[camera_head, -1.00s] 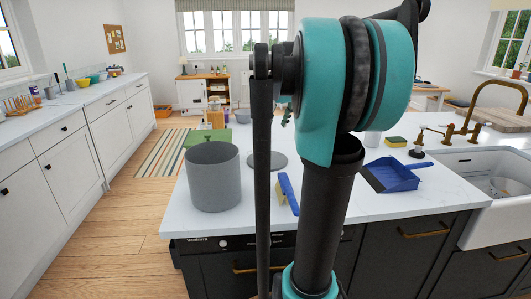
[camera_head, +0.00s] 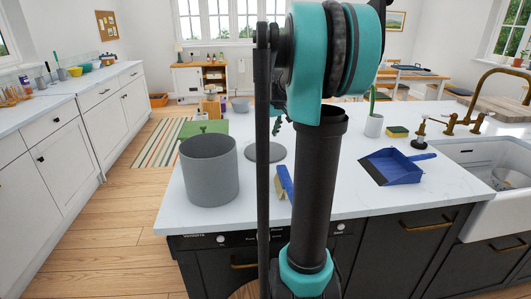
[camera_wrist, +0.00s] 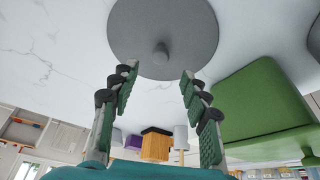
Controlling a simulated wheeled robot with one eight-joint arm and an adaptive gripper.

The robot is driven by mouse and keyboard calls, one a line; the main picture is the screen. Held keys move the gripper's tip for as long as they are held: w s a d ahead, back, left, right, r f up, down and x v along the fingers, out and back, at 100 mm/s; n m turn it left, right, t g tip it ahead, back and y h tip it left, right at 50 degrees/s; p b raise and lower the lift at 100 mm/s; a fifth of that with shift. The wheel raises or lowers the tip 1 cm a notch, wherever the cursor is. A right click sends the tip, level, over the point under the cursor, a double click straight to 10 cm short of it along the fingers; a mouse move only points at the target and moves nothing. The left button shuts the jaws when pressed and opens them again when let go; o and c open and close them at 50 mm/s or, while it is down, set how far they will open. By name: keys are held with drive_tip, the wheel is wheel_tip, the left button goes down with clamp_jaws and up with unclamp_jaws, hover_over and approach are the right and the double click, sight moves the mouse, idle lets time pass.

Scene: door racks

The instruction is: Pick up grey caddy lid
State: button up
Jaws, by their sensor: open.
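The grey caddy lid (camera_head: 279,153) is a flat round disc lying on the white worktop, partly hidden behind my arm in the head view. In the wrist view the lid (camera_wrist: 185,30) fills the top middle, with a small round knob (camera_wrist: 160,54) at its centre. My gripper (camera_wrist: 159,76) is open and empty, its two green-padded fingers spread on either side below the knob in the picture. The fingertips overlap the lid's near edge in view; I cannot tell the exact gap. The open grey caddy (camera_head: 209,172) stands upright left of the lid.
A blue-and-yellow brush (camera_head: 285,184) lies in front of the lid, beside my arm. A green object (camera_wrist: 260,105) is beside the fingers.

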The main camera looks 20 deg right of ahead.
sight(266, 144)
drive_tip(key=shift+s+x, duration=0.1)
drive_tip(key=shift+x, duration=1.3)
drive_tip(key=shift+s+x, duration=0.15)
drive_tip(key=shift+x, duration=1.2)
drive_tip(key=shift+d+f, duration=0.1)
drive_tip(key=c, duration=1)
